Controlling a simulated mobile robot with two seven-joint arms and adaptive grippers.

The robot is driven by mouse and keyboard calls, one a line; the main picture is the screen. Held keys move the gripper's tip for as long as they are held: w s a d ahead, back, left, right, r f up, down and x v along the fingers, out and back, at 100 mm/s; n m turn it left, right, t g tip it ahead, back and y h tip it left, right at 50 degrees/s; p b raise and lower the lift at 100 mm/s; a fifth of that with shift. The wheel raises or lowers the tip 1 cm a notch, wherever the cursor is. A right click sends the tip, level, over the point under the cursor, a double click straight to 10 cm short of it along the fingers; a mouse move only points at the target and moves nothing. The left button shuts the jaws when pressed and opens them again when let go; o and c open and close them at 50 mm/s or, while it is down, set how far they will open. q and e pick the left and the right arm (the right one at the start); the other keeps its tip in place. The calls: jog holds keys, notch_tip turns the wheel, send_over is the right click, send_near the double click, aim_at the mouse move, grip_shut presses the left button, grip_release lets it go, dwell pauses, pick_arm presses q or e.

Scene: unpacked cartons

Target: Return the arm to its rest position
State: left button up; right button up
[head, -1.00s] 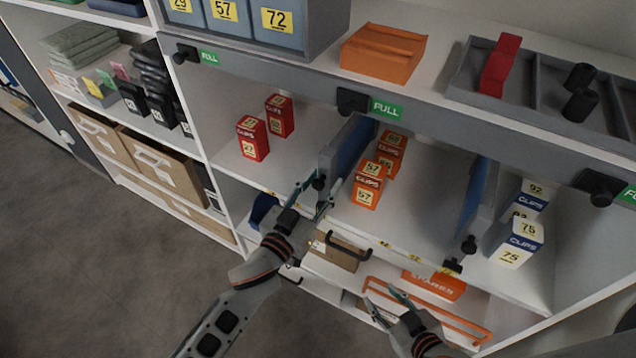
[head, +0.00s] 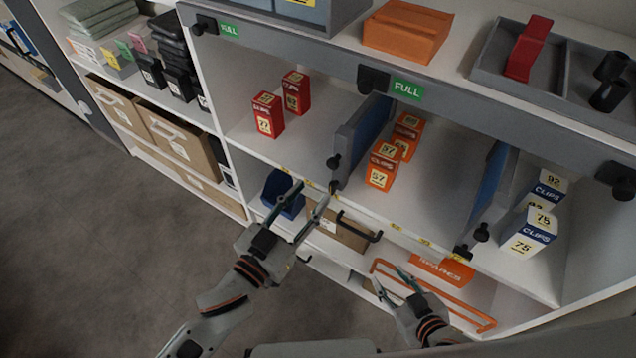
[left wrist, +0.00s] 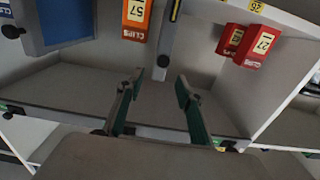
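My left gripper (head: 306,200) is open and empty in front of the shelf's front edge, below the red clip boxes (head: 268,114) and the blue divider (head: 364,140). In the left wrist view its two fingers (left wrist: 160,90) stand apart with nothing between them. My right gripper (head: 394,284) is open and empty, lower and to the right, in front of the lower shelf near the orange bar. The left forearm reaches in from the bottom of the head view.
Orange clip boxes (head: 382,165) and blue-white clip boxes (head: 531,230) stand in the shelf bays. A blue bin (head: 283,194), a carton with a black handle (head: 338,230) and an orange spares box (head: 442,268) sit below. The floor (head: 90,250) at left is clear.

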pick_arm(q)
jog(key=shift+s+a, duration=0.2)
jog(key=shift+s, duration=0.1)
dwell(0.4)
jog(key=s+a+f+n+g+y, duration=0.1)
jog(key=s+a+f+y, duration=0.3)
jog(key=a+f, duration=0.6)
jog(key=s+a+f+n+g+y, duration=0.1)
jog(key=s+a+f+g+y, duration=0.2)
jog(key=s+a+f, duration=0.3)
jog(key=a+f+y, duration=0.1)
jog(key=a+f, duration=0.3)
jog(key=f, duration=0.1)
jog(key=shift+s+a+f+n, duration=0.15)
jog(key=shift+s+f+n, duration=0.2)
jog(key=shift+f+n, duration=0.05)
dwell(0.7)
